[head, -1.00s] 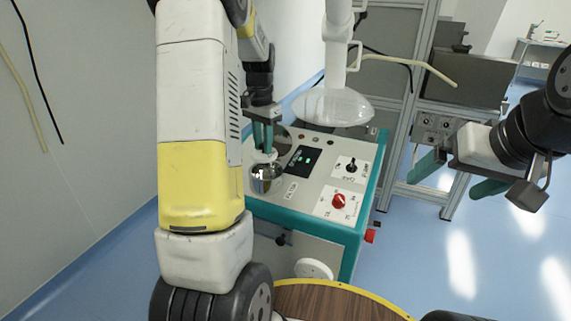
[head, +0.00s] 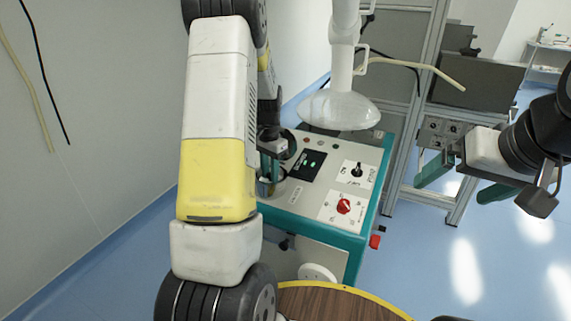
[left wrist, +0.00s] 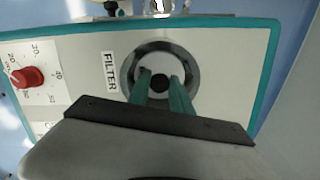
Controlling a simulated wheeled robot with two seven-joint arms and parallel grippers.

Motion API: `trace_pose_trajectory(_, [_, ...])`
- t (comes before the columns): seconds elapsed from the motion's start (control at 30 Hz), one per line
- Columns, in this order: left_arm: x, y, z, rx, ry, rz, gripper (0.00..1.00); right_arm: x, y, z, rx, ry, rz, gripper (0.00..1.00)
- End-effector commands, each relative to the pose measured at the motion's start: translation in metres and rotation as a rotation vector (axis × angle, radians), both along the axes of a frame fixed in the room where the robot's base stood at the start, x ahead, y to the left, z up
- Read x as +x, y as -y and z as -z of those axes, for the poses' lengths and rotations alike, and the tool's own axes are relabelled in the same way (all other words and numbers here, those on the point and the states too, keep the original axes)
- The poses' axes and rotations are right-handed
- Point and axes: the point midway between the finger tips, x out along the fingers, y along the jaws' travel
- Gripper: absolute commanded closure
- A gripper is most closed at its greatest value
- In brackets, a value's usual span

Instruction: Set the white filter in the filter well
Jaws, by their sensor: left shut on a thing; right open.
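The filter well (left wrist: 192,64) is a round, shiny metal ring in the panel beside the FILTER label. My left gripper (head: 270,178) points down into it, and its green fingers (left wrist: 163,92) show inside the ring in the left wrist view. They are shut on the white filter (left wrist: 158,66), seen as a pale round piece with a dark centre, within the ring from above. The fingers and my arm hide most of filter and well in the head view, so I cannot tell if it touches the bottom. My right gripper (head: 464,181) is open and empty at the right.
The panel's teal-edged machine (head: 367,222) carries a red knob (head: 344,206), a black knob (head: 357,171) and a small display (head: 307,164). A clear dome (head: 340,110) hangs above its back. A round wooden table (head: 335,302) is at the bottom.

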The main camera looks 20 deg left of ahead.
Motion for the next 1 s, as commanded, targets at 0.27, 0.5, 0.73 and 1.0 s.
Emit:
trace_pose_trajectory(0.27, [0.000,0.000,0.002,0.000,-0.001,0.001,0.57,0.000,0.000,0.000,0.000,0.000,0.000,0.07])
trace_pose_trajectory(0.5, [0.000,0.000,0.002,0.000,0.000,0.001,0.53,0.000,0.000,0.000,0.000,0.000,0.000,0.07])
trace_pose_trajectory(0.73, [0.001,0.000,-0.009,0.001,0.004,0.001,0.53,0.000,0.000,0.000,0.000,0.000,0.000,0.07])
trace_pose_trajectory(1.0, [0.001,0.000,-0.064,0.001,0.006,0.001,0.53,0.000,0.000,0.000,0.000,0.000,0.000,0.07])
